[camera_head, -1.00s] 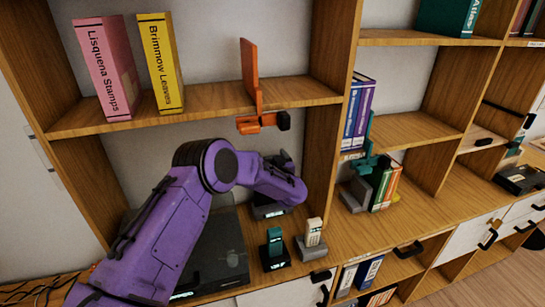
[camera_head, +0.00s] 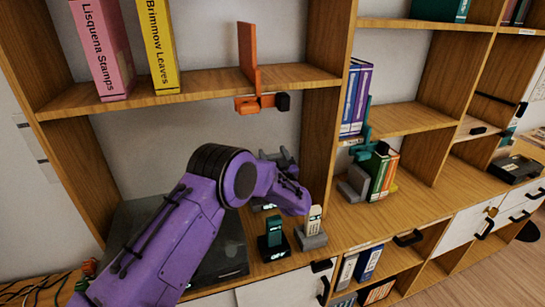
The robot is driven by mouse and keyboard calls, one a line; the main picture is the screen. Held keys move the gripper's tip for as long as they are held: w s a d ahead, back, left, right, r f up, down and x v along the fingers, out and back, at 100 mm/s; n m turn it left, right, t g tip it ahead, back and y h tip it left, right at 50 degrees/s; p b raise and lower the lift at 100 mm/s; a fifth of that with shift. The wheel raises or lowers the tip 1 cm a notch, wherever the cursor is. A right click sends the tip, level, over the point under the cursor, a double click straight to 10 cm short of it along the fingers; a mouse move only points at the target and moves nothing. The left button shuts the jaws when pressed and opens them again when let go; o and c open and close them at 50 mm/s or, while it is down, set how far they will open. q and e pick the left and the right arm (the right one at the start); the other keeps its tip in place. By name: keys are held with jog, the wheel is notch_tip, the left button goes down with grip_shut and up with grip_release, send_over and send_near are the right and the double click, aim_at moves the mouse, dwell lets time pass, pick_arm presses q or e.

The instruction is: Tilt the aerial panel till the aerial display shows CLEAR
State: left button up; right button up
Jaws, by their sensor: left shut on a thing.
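My left arm reaches in from the lower left to the open bay under the upper shelf. My left gripper (camera_head: 280,160) is at the back of this bay, partly hidden by my own purple wrist. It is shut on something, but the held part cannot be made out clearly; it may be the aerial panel. Below my wrist a small dark unit with a lit strip (camera_head: 264,206) shows in part, perhaps the aerial display. Its wording cannot be read. My right gripper is not in view.
An orange upright plate (camera_head: 247,50) is clamped to the upper shelf, above my wrist. A teal handset (camera_head: 275,231) and a white handset (camera_head: 314,219) stand in docks at the front. A dark box (camera_head: 222,255) lies behind my forearm. A wooden divider stands right.

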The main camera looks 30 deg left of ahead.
pick_arm(q)
jog(key=o, duration=1.4)
jog(key=shift+r, duration=0.35)
jog(key=shift+d+f, duration=0.1)
jog(key=shift+f, duration=0.05)
jog(key=b+v, duration=0.3)
jog(key=v, duration=0.7)
jog(key=shift+s+d, duration=0.1)
jog(key=shift+s, duration=0.15)
